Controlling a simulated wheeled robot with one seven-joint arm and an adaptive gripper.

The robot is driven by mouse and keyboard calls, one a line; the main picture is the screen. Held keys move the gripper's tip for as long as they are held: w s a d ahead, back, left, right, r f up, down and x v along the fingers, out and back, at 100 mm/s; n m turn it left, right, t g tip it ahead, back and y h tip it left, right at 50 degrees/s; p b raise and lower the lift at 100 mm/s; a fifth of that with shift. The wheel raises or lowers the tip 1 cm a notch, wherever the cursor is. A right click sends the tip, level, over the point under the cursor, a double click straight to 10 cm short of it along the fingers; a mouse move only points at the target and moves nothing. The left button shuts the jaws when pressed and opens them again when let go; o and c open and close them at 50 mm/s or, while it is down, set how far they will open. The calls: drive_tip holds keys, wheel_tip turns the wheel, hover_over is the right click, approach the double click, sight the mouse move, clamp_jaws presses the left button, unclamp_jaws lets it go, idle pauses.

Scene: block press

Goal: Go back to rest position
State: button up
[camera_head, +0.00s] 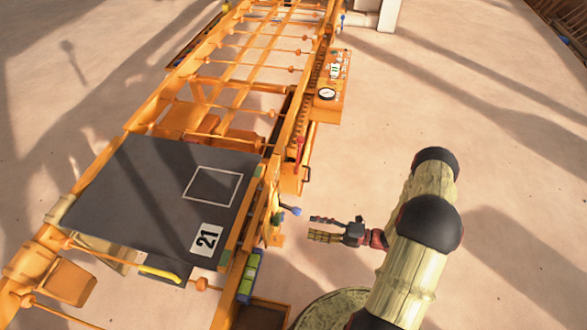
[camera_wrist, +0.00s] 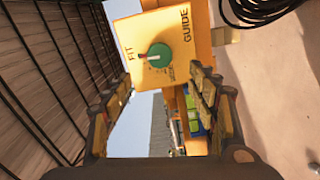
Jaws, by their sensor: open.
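My gripper (camera_head: 312,227) is open and empty in the head view, with its fingers pointing left toward the orange machine (camera_head: 290,150). It is held apart from the machine, just right of a small blue-tipped lever (camera_head: 291,211). In the wrist view both fingers of my gripper (camera_wrist: 160,95) are spread, with nothing held between them. Beyond the fingers is a yellow panel (camera_wrist: 125,50) marked FIT and GUIDE. It carries a round green dial (camera_wrist: 159,56) with a red and white pointer.
A dark plate (camera_head: 150,195) with a white square outline and a label 21 lies on the machine at left. A gauge box (camera_head: 330,95) sits on its right side. A green block (camera_head: 249,275) is low beside the frame. The floor (camera_head: 500,150) at right is clear.

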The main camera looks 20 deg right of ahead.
drive_tip(key=s+a+n+g, duration=0.55)
drive_tip(key=s+n, duration=0.25)
drive_tip(key=n, duration=0.3)
drive_tip(key=s+d+r+n+g+h, duration=0.1)
drive_tip(key=s+r+n+g+h, duration=0.1)
drive_tip(key=r+n+g, duration=0.4)
drive_tip(key=s+d+r+n+g+h, duration=0.1)
drive_tip(key=s+d+r+n, duration=0.2)
drive_tip(key=n, duration=0.6)
wheel_tip(320, 180, up, 21)
drive_tip(key=n+h, duration=1)
drive_tip(key=n, duration=0.4)
drive_tip(key=a+r+n+t, duration=0.2)
drive_tip(key=a+r+t, duration=0.1)
drive_tip(key=r, duration=0.5)
drive_tip(key=s+a+r+n+t+h, duration=0.1)
drive_tip(key=a+r+n+t, duration=0.2)
drive_tip(key=r, duration=0.5)
drive_tip(key=a+t, duration=0.1)
drive_tip(key=a, duration=0.1)
drive_tip(key=shift+s+a+h, duration=0.3)
drive_tip(key=shift+a, duration=0.05)
